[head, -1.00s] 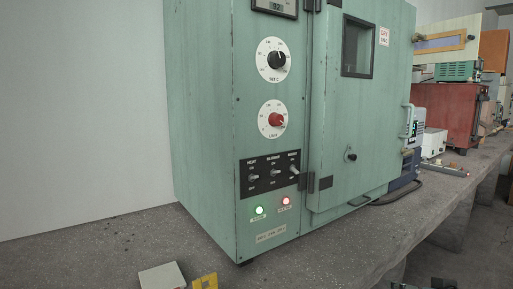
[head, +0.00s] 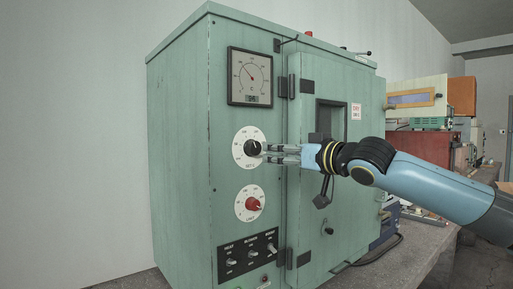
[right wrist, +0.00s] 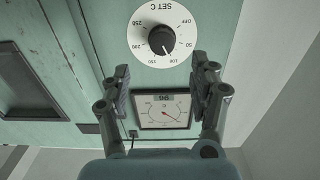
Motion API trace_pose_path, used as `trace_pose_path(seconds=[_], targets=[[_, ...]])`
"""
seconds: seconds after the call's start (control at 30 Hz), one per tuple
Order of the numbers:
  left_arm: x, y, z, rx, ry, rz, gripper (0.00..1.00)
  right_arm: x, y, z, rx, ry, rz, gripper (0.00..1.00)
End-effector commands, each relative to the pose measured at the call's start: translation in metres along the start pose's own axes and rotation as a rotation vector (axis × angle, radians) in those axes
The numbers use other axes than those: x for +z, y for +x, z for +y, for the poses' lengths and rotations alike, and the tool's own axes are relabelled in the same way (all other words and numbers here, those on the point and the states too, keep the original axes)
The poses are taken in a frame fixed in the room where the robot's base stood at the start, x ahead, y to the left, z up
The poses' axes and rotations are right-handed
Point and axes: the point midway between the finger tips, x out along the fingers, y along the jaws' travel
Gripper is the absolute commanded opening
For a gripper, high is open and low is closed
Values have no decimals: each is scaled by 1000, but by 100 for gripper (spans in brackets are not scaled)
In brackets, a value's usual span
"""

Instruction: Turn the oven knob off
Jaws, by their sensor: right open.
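The black SET C knob (head: 253,147) sits on a white dial (head: 239,155) on the green oven's front panel. In the right wrist view, upside down, the same knob (right wrist: 162,40) has its white mark pointing between 100 and 150; OFF is printed on the dial. My right gripper (head: 268,153) reaches in from the right, its fingertips close to the knob. In the wrist view the open fingers (right wrist: 161,70) are spread wide, with nothing between the tips; the knob lies just beyond them. Whether a finger touches it I cannot tell. My left gripper is not in view.
A red LIMIT knob (head: 253,204) is below, over a black panel of toggle switches (head: 247,256). A gauge (head: 250,77) is above. The oven door (head: 345,190) with a dark window stands right of the panel. A red box (head: 420,149) is behind my arm.

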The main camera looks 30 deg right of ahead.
Motion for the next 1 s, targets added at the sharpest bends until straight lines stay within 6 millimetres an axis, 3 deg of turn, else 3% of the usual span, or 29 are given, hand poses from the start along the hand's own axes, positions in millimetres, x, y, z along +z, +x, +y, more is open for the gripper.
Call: trace_pose_path(seconds=[0.5,0.9,1.0], targets=[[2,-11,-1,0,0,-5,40,-1,81,-2,-5,6,2,62],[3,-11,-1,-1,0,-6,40,0,90,-3,-7,0,0,62],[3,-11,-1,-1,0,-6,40,0,90,-3,-7,0,0,51]])
